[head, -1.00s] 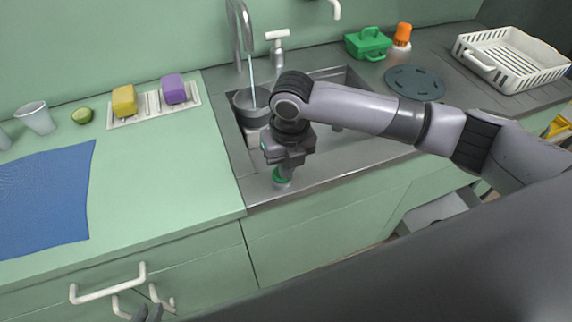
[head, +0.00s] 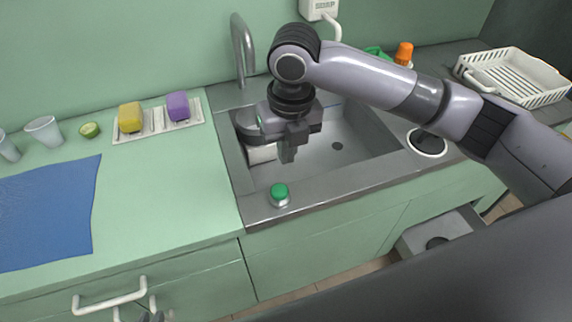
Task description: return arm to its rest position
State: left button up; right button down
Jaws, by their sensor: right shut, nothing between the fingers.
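My right gripper (head: 288,157) points down over the sink (head: 352,130), with its fingers shut and empty. It is above and behind the green button (head: 279,192) on the sink's front rim, apart from it. My right arm comes in from the right and bends at a dark joint over the sink.
A white rack (head: 512,76) and orange-topped bottle (head: 404,52) are at the right. A sponge tray (head: 153,122) and blue cloth (head: 45,212) lie left.

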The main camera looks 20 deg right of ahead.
jog(key=shift+r, duration=0.65)
jog(key=s+a+f+m+t+y, duration=0.2)
jog(key=s+a+f+m+y, duration=0.25)
jog(key=s+f+m, duration=0.75)
jog(key=s+d+f+m+h, duration=0.2)
jog(key=s+d+m, duration=0.4)
jog(key=m, duration=0.5)
jog(key=s+d+f+m+h, duration=0.1)
jog(key=s+d+m+h, duration=0.25)
jog(key=d+m, duration=0.6)
jog(key=w+a+f+m+t+y, duration=0.1)
jog(key=w+a+f+t, duration=0.3)
jog(key=f, duration=0.5)
jog(key=w+t+y, duration=0.1)
jog(key=w+t, duration=0.1)
jog(key=t, duration=0.1)
jog(key=shift+f+t+y, duration=0.3)
jog(key=shift+y, duration=0.1)
